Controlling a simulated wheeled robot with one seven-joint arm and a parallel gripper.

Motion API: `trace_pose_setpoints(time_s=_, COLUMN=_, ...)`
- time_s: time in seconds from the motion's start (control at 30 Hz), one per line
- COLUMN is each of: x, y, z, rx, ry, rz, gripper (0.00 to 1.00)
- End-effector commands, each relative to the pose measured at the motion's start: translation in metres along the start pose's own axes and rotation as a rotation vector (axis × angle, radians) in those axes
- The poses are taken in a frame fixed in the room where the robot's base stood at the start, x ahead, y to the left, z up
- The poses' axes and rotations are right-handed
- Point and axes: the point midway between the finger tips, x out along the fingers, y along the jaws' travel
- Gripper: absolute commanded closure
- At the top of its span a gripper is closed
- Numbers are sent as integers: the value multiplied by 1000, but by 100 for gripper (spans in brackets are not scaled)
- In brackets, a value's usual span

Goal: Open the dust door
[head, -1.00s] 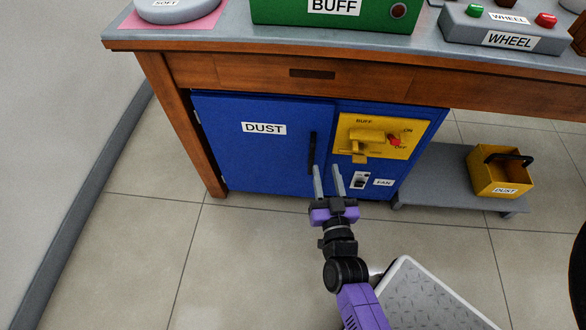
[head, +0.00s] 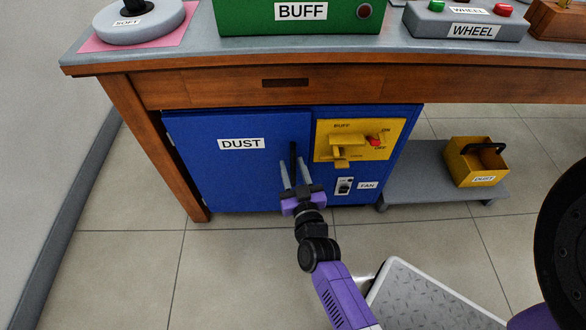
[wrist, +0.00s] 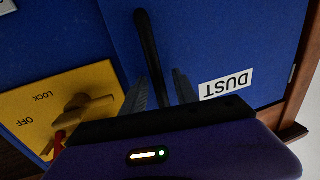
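The blue dust door (head: 195,165), labelled DUST, is closed flush in the cabinet front under the bench. Its vertical black handle (head: 293,153) is at the door's right edge. In the wrist view the handle (wrist: 148,45) runs down between my two fingers. My gripper (head: 292,164) is open, in front of the handle's lower part, with one finger to each side. The wrist view also shows my gripper (wrist: 160,88) with a gap between the fingers. Contact with the handle cannot be told.
A yellow dust bin (head: 470,168) stands on a low grey shelf. The floor before the door is clear.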

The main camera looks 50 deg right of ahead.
Motion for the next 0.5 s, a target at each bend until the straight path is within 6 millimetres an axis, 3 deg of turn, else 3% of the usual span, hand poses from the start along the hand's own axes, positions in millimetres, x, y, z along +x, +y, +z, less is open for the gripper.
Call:
trace_pose_setpoints(time_s=0.2, x=0, y=0, z=0, rx=0, ry=0, rz=0, gripper=65)
trace_pose_setpoints(time_s=0.4, x=0, y=0, z=0, rx=0, ry=0, rz=0, gripper=100)
trace_pose_setpoints(time_s=0.5, x=0, y=0, z=0, rx=0, ry=0, rz=0, gripper=100)
